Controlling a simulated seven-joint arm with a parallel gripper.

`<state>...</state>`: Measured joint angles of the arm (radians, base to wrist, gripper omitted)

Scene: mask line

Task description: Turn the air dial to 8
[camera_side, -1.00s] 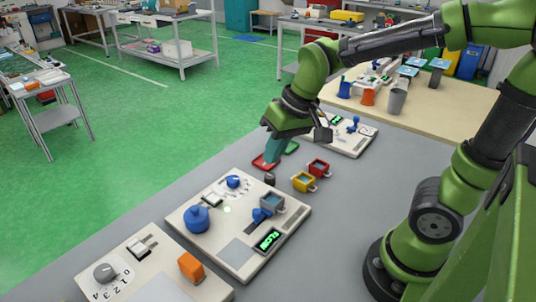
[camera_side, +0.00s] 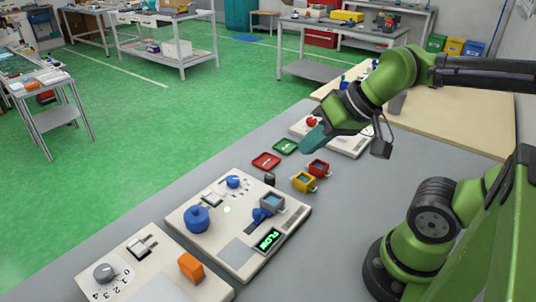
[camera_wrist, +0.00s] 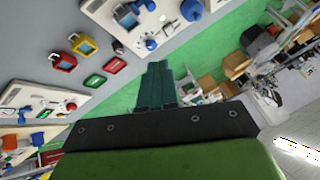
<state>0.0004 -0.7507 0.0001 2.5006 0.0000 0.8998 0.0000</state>
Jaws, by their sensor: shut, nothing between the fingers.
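My gripper (camera_side: 314,141) is shut and empty, with teal fingers. It is raised in the air in front of the far panel (camera_side: 350,145) and hides part of it. It shows in the wrist view (camera_wrist: 157,82) with its fingers together. No label reading "air" is legible. The middle panel (camera_side: 238,258) has a small blue dial (camera_side: 232,181) on a pale marked face, too small to read.
A red plate (camera_side: 266,162), a green plate (camera_side: 286,147), a red cup (camera_side: 318,169), a yellow cup (camera_side: 304,182) and a small dark object (camera_side: 269,178) stand between the panels. An orange block (camera_side: 191,267) is on the near panel. The grey table is clear at right.

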